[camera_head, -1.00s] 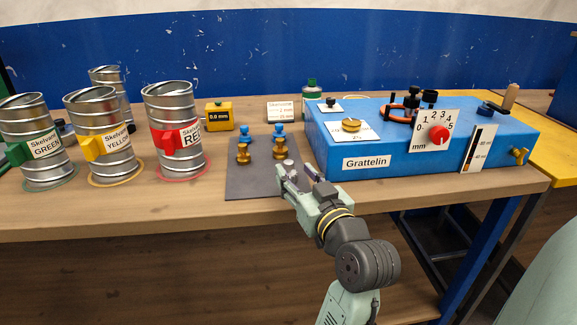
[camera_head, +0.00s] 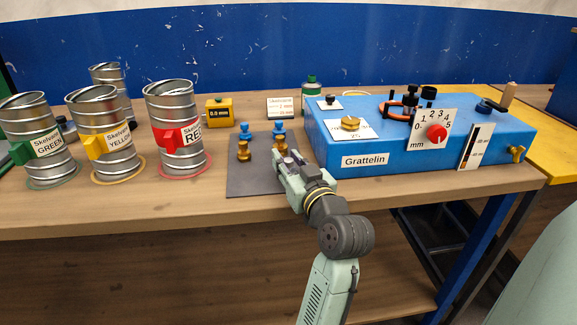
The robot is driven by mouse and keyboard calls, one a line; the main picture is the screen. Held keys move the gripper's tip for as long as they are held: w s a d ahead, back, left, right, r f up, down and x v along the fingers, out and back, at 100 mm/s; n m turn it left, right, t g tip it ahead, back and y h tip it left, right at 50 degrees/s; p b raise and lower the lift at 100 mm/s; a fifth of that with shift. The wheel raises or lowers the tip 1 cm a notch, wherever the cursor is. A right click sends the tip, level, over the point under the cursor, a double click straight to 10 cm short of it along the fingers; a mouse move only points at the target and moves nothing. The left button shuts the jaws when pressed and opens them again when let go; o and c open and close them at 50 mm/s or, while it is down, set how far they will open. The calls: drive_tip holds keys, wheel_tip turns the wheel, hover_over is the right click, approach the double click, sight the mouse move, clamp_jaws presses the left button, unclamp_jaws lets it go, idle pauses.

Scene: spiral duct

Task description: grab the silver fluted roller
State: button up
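My gripper (camera_head: 286,162) is over the right part of a dark grey mat (camera_head: 252,180), close to the front of the wooden bench. A small silvery piece shows at its fingertips. It may be the silver fluted roller or part of a finger; I cannot tell which. Whether the fingers are open or shut on it is too small to tell. Brass and blue rollers stand on the mat: a brass one (camera_head: 243,151) and a blue one (camera_head: 246,129) at left, another blue one (camera_head: 279,130) and a brass one (camera_head: 280,143) just behind my gripper.
The blue Grattelin box (camera_head: 390,158) stands close on the right of my gripper. Ribbed metal cans with green (camera_head: 40,120), yellow (camera_head: 103,115) and red (camera_head: 172,105) labels stand at left. A yellow gauge block (camera_head: 219,113) is behind the mat.

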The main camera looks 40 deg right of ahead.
clamp_jaws()
drive_tip(key=shift+r, duration=0.15)
